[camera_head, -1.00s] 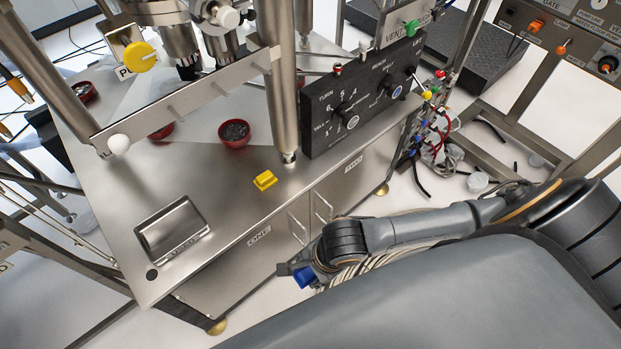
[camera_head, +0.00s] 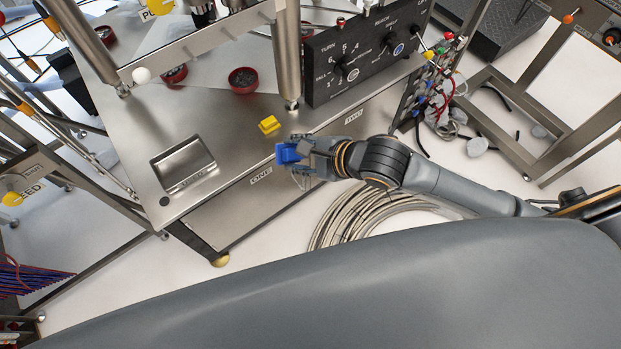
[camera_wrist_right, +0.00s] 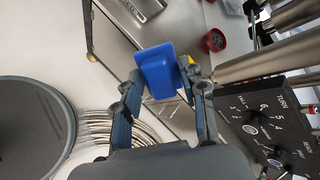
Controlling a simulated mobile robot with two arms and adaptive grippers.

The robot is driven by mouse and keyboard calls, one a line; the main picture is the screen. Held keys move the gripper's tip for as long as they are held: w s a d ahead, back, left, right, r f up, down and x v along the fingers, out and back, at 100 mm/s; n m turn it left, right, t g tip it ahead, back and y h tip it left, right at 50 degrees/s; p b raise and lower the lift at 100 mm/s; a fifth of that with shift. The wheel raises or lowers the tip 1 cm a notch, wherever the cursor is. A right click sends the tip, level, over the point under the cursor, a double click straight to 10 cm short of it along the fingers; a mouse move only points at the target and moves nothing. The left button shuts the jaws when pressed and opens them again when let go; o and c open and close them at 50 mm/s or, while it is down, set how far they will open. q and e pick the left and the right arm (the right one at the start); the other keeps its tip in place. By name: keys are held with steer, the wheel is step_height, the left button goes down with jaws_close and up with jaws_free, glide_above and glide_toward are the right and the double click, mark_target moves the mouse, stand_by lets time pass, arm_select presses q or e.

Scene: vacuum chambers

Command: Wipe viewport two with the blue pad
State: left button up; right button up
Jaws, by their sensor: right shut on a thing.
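My right gripper (camera_head: 301,153) is shut on the blue pad (camera_head: 288,153), just off the front edge of the steel table in the head view. In the right wrist view the blue pad (camera_wrist_right: 158,71) sits between the two fingers of the right gripper (camera_wrist_right: 160,84). I cannot make out viewport two for certain in either view. My left gripper is not in view.
The steel table (camera_head: 232,138) bears a yellow block (camera_head: 269,125), a recessed tray (camera_head: 184,164), red bowls (camera_head: 243,80) and a black control panel (camera_head: 360,62). Steel posts (camera_head: 287,55) rise from it. Coiled hose (camera_head: 345,215) lies on the floor below my right arm.

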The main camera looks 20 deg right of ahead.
steer(key=w+r+t+p, duration=0.25)
steer(key=w+r, duration=0.35)
steer(key=r, duration=0.7)
steer(key=w+d+r+m+t+p, duration=0.1)
steer(key=w+d+r+t+p, duration=0.2)
steer(key=r, duration=0.9)
steer(key=d+r+m+t+p, duration=0.1)
steer(key=d+r+m+p, duration=0.2)
steer(key=r, duration=0.8)
steer(key=w+d+r+t+p, duration=0.25)
steer(key=d+r, duration=0.25)
steer(key=r, duration=0.7)
steer(key=b+x, duration=0.1)
steer(key=x, duration=0.4)
steer(key=shift+w+a, duration=0.2)
steer(key=shift+a, duration=0.1)
steer(key=shift+w+a, duration=0.2)
steer(key=shift+w, duration=0.45)
steer(key=shift+d+p, duration=0.1)
steer(key=shift+p, duration=0.2)
